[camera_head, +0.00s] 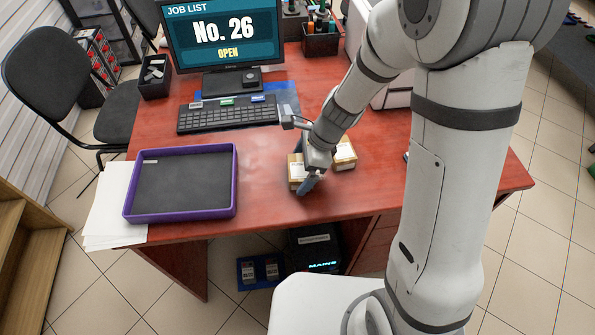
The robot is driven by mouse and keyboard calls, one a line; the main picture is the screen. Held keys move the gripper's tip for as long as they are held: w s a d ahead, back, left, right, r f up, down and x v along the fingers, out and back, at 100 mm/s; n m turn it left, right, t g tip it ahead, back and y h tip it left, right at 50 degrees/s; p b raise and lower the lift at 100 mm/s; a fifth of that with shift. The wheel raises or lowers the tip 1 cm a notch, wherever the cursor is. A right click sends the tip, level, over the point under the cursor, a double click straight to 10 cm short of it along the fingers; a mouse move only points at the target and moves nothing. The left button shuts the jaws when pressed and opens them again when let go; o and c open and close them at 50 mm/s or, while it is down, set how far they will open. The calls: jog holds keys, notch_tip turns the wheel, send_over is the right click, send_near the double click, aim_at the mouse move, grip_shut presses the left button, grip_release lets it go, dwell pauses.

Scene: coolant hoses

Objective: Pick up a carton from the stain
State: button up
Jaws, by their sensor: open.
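Two small tan cartons stand on the red desk. The left carton (295,171) is partly hidden behind my gripper (306,184). The right carton (345,153) stands just to the right of my gripper and has a white label on top. My gripper is open and points down at the left carton; I cannot tell whether its fingers touch it. A pale, cloudy stain (262,160) shows on the desk left of the left carton. How far the stain runs under the cartons is hidden.
A purple-rimmed tray (236,185) with a dark floor lies left on the desk over white papers (105,215). A keyboard (228,115) and monitor (222,35) stand behind, with a pen holder (320,42) at the back. The desk's front edge is close to my gripper.

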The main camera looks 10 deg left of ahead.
jog(key=shift+f, duration=0.15)
jog(key=shift+c, duration=0.6)
jog(key=c, duration=0.9)
